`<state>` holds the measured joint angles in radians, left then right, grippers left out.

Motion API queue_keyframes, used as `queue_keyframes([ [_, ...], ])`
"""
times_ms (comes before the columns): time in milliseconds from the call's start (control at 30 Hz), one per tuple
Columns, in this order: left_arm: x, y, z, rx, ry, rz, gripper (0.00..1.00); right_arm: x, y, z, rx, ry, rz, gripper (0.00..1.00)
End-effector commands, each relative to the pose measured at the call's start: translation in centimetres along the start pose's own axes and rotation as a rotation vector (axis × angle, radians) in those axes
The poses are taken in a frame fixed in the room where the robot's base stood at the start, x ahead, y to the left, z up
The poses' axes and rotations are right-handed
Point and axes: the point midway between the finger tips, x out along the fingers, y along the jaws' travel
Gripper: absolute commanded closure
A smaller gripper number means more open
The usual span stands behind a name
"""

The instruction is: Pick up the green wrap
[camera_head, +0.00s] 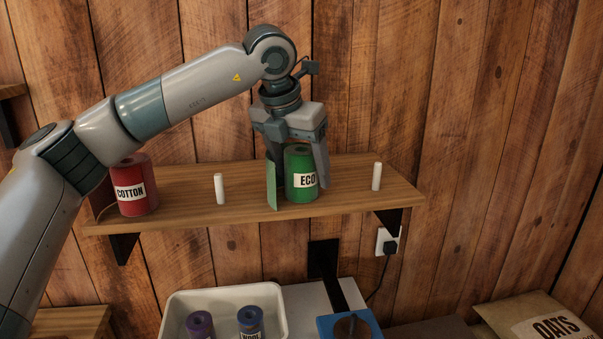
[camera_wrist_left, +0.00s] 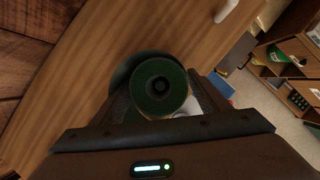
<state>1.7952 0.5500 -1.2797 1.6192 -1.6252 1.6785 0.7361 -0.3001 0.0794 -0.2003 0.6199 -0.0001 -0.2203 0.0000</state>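The green wrap (camera_head: 301,187) is an upright roll with a white "ECO" label, standing on the wooden shelf (camera_head: 250,204). A green flap (camera_head: 271,186) stands at its left side. My left gripper (camera_head: 301,172) points down over the roll with one finger at each side. I cannot tell whether the fingers press on it. In the left wrist view, the round end of the green wrap (camera_wrist_left: 160,86) with its dark core lies between the fingers. My right gripper is not in view.
A red "COTTON" roll (camera_head: 135,192) stands at the shelf's left end. White pegs stand left (camera_head: 219,188) and right (camera_head: 376,176) of the green wrap. Below are a white bin (camera_head: 180,300) with purple and blue rolls, and a blue object (camera_head: 345,325).

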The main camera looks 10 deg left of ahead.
Motion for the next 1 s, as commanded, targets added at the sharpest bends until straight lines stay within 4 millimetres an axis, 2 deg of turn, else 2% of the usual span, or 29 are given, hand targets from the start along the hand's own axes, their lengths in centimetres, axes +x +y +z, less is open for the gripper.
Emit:
queue_keyframes([
  [33,0.0,0.0,0.0,0.0,0.0,0.0,0.44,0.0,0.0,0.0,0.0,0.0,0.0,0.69],
  [167,0.0,0.0,0.0,0.0,0.0,0.0,0.74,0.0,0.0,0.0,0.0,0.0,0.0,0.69],
  [467,-0.1,0.0,0.1,0.0,-0.001,0.0,0.74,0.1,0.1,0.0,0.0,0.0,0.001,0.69],
  [633,-0.9,0.0,0.4,-0.001,-0.002,-0.001,0.74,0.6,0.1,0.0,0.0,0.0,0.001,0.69],
  [767,-2.3,-0.1,1.0,0.0,-0.004,-0.001,0.74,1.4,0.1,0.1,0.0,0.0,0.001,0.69],
  [1000,-6.1,-0.1,2.6,-0.001,-0.004,0.0,0.74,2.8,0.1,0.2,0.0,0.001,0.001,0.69],
])
